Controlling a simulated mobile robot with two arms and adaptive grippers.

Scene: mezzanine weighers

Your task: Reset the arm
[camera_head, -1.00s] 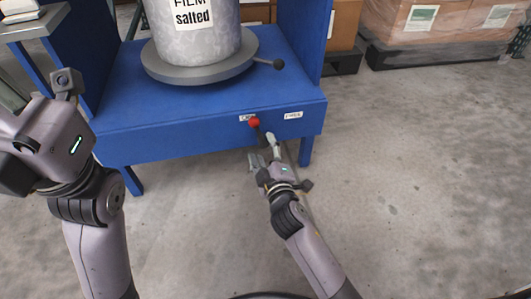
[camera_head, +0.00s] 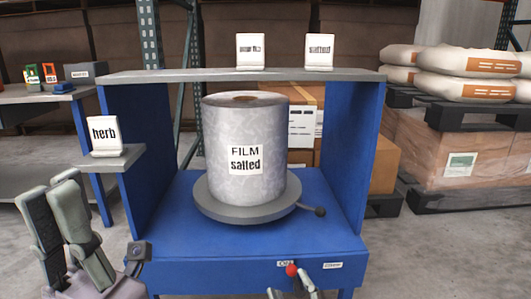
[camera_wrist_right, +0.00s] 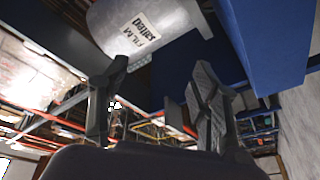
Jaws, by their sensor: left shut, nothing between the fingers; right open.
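My left gripper (camera_head: 62,195) is at the lower left of the head view, fingers upward, shut and empty, in front of the small shelf with the "herb" card. My right gripper (camera_head: 289,289) is at the bottom edge of the head view, mostly cut off, just below the red knob (camera_head: 291,270) on the blue stand's front. Whether it touches the knob I cannot tell. In the right wrist view the right fingers (camera_wrist_right: 158,85) are apart with nothing held between them.
A film roll (camera_head: 245,130) labelled "FILM salted" stands on a grey turntable (camera_head: 245,210) with a side handle (camera_head: 320,211), on the blue stand (camera_head: 185,250). The herb card (camera_head: 104,134) stands on a side shelf. Pallets with sacks (camera_head: 465,75) are at the right.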

